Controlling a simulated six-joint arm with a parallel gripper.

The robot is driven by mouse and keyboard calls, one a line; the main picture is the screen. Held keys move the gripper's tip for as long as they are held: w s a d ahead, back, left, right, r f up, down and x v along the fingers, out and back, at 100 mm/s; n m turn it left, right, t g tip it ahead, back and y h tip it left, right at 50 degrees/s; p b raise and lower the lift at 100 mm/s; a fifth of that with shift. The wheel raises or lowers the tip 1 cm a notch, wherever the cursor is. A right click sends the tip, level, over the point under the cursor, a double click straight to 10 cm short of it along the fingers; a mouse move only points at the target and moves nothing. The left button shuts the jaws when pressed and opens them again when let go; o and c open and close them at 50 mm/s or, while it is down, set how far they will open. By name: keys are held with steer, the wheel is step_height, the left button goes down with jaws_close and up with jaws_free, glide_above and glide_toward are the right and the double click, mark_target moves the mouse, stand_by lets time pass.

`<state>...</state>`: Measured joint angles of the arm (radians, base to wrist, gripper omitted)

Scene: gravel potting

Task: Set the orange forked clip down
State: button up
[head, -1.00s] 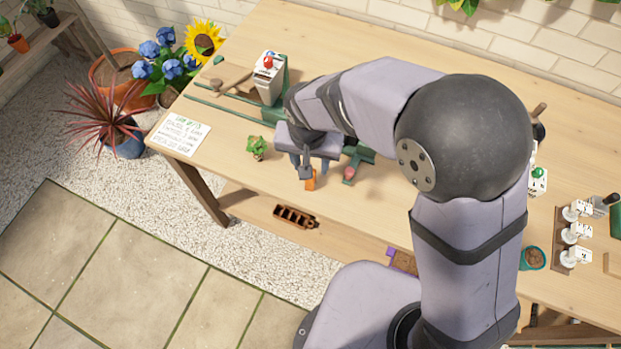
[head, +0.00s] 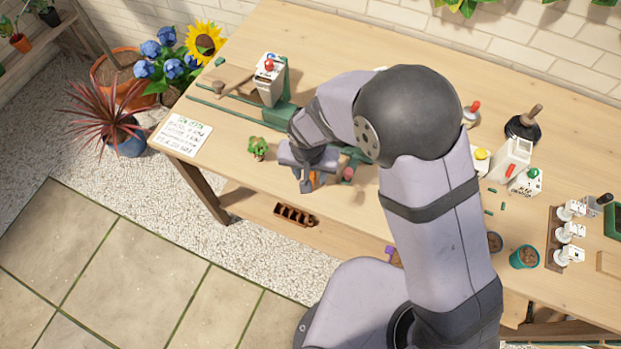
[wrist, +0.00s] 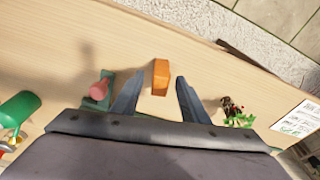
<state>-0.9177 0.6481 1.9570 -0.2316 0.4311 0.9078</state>
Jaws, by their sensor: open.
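The orange forked clip (wrist: 160,78) rests on the wooden table (wrist: 150,35). It lies between and just beyond the fingertips of my gripper (wrist: 153,82) in the wrist view, with a gap on each side. My gripper is open and holds nothing. In the head view, the gripper (head: 308,188) is low over the table's front part, and the orange clip (head: 315,179) shows partly behind its fingers.
A green piece with a pink knob (wrist: 99,90) stands close on one side of my gripper. A small green plant (head: 258,148) is on the other side. A written sheet (head: 182,137) lies near the table's left end. The table's front edge is close.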

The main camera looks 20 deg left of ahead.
mark_target(311, 174)
jaws_close()
steer(key=shift+r, duration=0.15)
step_height(311, 174, up, 10)
steer(key=shift+f+b, duration=0.1)
steer(key=shift+b, duration=0.95)
